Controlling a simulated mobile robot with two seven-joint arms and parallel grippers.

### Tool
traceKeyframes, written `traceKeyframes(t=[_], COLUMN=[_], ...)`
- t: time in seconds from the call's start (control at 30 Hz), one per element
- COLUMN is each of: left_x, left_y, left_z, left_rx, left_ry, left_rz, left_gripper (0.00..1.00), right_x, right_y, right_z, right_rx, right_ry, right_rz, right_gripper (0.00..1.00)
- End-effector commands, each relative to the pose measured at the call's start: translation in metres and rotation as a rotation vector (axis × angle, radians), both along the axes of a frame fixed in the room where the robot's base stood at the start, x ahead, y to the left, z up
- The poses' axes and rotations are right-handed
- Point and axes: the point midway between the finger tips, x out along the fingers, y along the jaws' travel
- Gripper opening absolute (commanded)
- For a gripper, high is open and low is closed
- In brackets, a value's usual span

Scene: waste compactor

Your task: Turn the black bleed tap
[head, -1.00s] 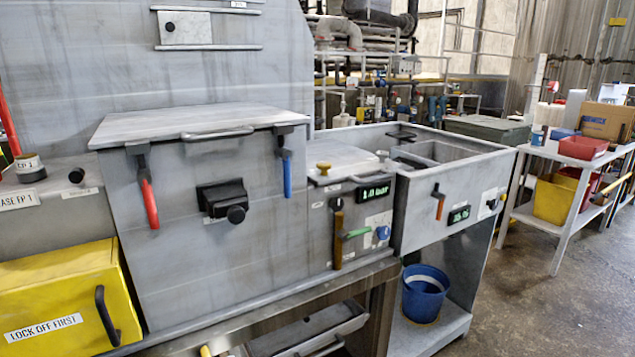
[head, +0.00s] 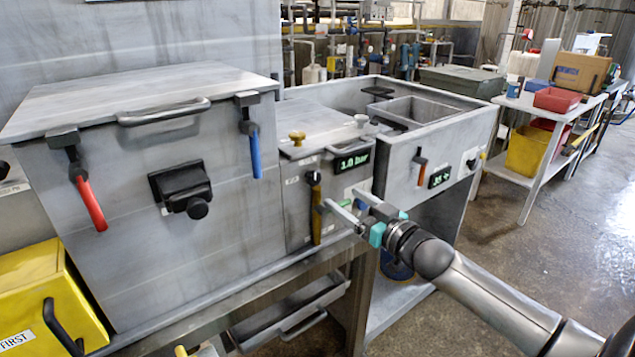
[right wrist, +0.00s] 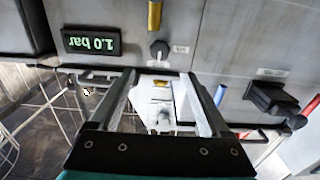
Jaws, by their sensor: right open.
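The black tap (head: 313,178) is a small round knob on the front of the grey middle unit, above an amber upright tube (head: 316,215). In the right wrist view, which is upside down, the black tap (right wrist: 159,48) shows just beyond the fingertips, with small labels beside it. My right gripper (head: 343,197) is open and empty. It is in front of the unit, to the right of the tap in the head view and apart from it. My left gripper is not in view.
A lit display (head: 352,161) reads 1.0 bar beside the tap. A gold knob (head: 297,138) stands on the unit's lid. The large box to the left carries a red handle (head: 90,203), a blue handle (head: 255,152) and a black latch (head: 182,190). A sink (head: 470,135) is right.

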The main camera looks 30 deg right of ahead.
Motion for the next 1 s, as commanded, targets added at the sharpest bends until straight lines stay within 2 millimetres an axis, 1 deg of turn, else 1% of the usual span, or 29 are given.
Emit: traceKeyframes(t=[0.1,0.6,0.8,1.0], left_x=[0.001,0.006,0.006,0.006], left_y=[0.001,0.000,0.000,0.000], left_z=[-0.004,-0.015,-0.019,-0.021], left_rx=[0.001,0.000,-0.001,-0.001], left_ry=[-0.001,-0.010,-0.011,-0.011], left_rz=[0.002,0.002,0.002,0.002], left_gripper=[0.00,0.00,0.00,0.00], right_x=[0.015,0.068,0.088,0.102], right_y=[0.000,0.004,0.006,0.008], right_z=[0.000,0.000,0.000,0.000], right_rx=[-0.002,-0.001,-0.002,0.000], right_ry=[-0.002,-0.001,-0.001,0.000], right_rz=[-0.001,-0.002,-0.001,-0.001], right_gripper=[0.80,0.80,0.80,0.80])
